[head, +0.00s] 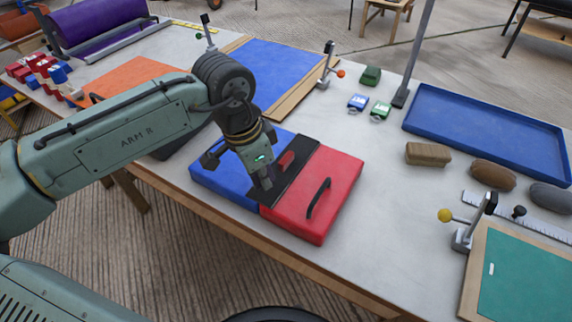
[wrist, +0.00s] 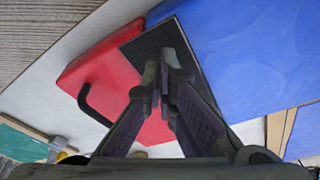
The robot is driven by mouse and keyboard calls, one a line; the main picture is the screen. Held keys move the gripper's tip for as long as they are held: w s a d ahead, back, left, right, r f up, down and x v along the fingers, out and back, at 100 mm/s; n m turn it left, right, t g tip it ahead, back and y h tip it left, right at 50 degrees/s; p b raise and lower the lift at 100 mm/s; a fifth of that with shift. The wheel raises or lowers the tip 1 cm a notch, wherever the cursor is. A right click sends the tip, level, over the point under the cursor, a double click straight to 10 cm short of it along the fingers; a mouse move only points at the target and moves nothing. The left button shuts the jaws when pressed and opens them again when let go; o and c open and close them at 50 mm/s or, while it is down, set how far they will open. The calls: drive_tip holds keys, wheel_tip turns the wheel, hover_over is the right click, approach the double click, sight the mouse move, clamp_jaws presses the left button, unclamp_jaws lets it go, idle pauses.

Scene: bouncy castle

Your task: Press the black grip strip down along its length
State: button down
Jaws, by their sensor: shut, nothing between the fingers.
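The black grip strip (head: 298,170) lies across the seam between a blue pad (head: 216,178) and a red pad (head: 335,172) near the table's front edge. In the wrist view the strip (wrist: 148,44) shows a fine ribbed surface, its middle hidden behind my fingers. My gripper (head: 267,184) is shut and empty, pointing down over the strip's near part. In the wrist view its fingertips (wrist: 166,62) are together over the strip; I cannot tell whether they touch it.
A black handle (head: 318,198) stands up from the red pad. A blue sheet (head: 275,72), small toy cars (head: 358,102), a blue tray (head: 490,135), several brown and grey blocks (head: 428,154) and a green board (head: 520,275) lie around. Bare table lies right of the red pad.

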drive_tip(key=shift+f, duration=0.6)
wheel_tip(320, 180, up, 6)
drive_tip(key=p, duration=0.5)
drive_tip(key=shift+p, duration=0.3)
idle(0.4)
